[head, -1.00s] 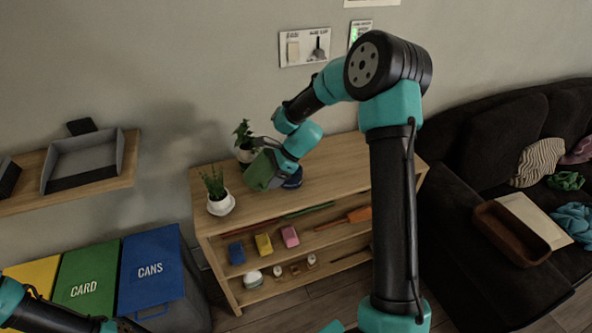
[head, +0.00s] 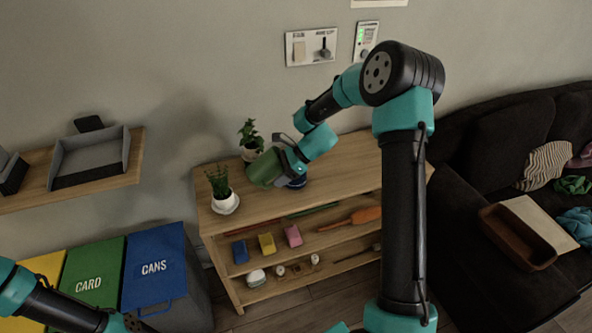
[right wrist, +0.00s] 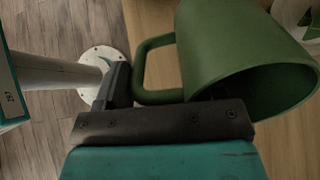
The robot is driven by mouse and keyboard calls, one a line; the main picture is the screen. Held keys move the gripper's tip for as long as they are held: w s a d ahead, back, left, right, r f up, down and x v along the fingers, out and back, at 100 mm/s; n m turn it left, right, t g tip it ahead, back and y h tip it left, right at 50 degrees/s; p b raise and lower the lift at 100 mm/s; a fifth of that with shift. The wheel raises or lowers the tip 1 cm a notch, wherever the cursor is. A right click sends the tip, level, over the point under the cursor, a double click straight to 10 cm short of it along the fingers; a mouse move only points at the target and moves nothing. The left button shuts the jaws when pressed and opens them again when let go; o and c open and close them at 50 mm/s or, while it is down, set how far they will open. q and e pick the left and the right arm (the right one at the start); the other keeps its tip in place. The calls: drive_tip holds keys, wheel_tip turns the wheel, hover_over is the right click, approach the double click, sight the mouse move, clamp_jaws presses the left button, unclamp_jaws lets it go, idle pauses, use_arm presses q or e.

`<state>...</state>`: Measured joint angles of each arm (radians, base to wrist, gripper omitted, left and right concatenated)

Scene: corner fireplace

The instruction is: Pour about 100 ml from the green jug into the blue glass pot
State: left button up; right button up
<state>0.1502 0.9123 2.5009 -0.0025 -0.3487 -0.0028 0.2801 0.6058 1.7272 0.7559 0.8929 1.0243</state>
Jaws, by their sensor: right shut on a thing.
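The green jug (head: 264,169) is in my right gripper (head: 290,160), above the top of the wooden shelf unit. The right wrist view shows the jug (right wrist: 225,45) large and tilted, its open mouth toward the lower right and its handle beside the gripper (right wrist: 165,118). The jug's inside is dark, and I cannot see any liquid. The blue glass pot (head: 297,183) stands on the shelf top, just below and right of the jug, partly hidden by the gripper. My left arm shows at the lower left of the head view; its gripper does not show.
A potted plant (head: 226,204) stands left of the jug and another plant (head: 250,135) behind it. The shelf top (head: 345,168) is clear toward the right. Colored blocks lie on the shelf below. Bins (head: 155,265) stand at left, a dark sofa at right.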

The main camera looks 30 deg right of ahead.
drive_tip(key=shift+f+y, duration=0.1)
drive_tip(key=shift+y, duration=0.2)
drive_tip(key=shift+d+t+y+p, duration=0.25)
drive_tip(key=shift+t+y, duration=0.25)
drive_tip(key=shift+y, duration=0.4)
idle(2.0)
drive_tip(key=shift+w+a+g+h, duration=0.15)
drive_tip(key=shift+g+h, duration=0.1)
drive_tip(key=shift+h, duration=0.5)
drive_tip(key=shift+s+a+g+h, duration=0.1)
drive_tip(key=shift+a+g+h, duration=0.1)
drive_tip(key=shift+h, duration=0.5)
drive_tip(key=shift+w+a+g+h, duration=0.1)
drive_tip(key=shift+g+h, duration=0.15)
drive_tip(key=shift+h, duration=0.5)
drive_tip(key=shift+a+f+h, duration=0.15)
drive_tip(key=shift+h, duration=0.25)
